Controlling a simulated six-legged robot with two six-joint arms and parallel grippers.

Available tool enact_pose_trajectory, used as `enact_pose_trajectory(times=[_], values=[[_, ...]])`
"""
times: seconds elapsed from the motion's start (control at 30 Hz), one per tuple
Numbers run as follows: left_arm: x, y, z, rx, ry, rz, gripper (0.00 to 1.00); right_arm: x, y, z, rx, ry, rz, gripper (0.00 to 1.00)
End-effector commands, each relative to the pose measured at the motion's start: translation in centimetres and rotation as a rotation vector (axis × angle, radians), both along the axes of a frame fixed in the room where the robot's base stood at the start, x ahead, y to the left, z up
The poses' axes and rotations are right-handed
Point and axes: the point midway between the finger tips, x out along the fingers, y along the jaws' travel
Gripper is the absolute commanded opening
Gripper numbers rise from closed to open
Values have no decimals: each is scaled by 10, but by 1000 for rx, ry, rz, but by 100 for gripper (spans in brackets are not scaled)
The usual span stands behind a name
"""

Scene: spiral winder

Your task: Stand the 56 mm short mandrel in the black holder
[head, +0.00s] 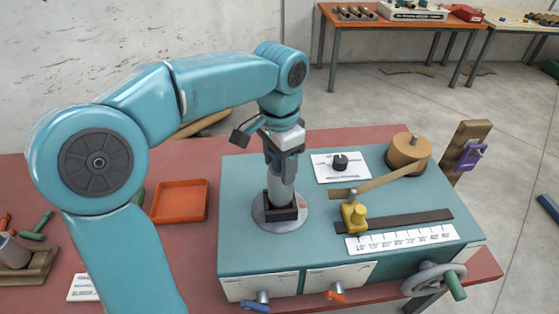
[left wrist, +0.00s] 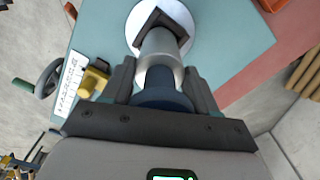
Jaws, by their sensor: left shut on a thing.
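A grey metal mandrel (head: 281,190) stands upright below my left gripper (head: 282,160), which is shut on its upper part. In the left wrist view the mandrel (left wrist: 161,48) is a silver cylinder with a dark blue end between the jaws (left wrist: 160,85). The black holder (head: 281,212) is a square block on a round grey plate on the teal machine top. It also shows in the left wrist view (left wrist: 155,20). The mandrel's lower end overlaps the holder in both views. I cannot tell how deep it sits, nor read its size. My right gripper is out of view.
A yellow guide (head: 354,214) with a brown strip, and a scale (head: 402,239), lie right of the holder. A brown roll (head: 407,152) stands behind. An orange tray (head: 180,201) sits left on the red table. A wooden cradle with a grey cylinder (head: 14,252) is far left.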

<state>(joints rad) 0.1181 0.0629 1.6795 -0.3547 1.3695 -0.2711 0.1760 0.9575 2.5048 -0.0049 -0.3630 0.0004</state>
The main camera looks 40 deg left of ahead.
Motion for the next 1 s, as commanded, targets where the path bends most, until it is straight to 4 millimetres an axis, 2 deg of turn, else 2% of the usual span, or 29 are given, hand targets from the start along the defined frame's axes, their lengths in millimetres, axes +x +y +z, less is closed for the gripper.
enact_pose_trajectory(times=[0.3, 0.33, 0.4, 0.77, 0.87, 1.0], values=[[0, 0, 1, 0, -1, 0, 0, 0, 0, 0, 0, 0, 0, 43], [0, 0, 1, 0, -1, 0, 68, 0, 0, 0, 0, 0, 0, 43], [0, 0, 1, 0, -1, 0, 88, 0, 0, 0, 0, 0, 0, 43], [1, 0, 5, 1, -2, 0, 88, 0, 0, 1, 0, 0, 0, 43], [1, 0, 20, 1, -4, 0, 88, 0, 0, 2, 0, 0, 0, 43], [1, 0, 55, 1, -6, -1, 88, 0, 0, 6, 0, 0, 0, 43]])
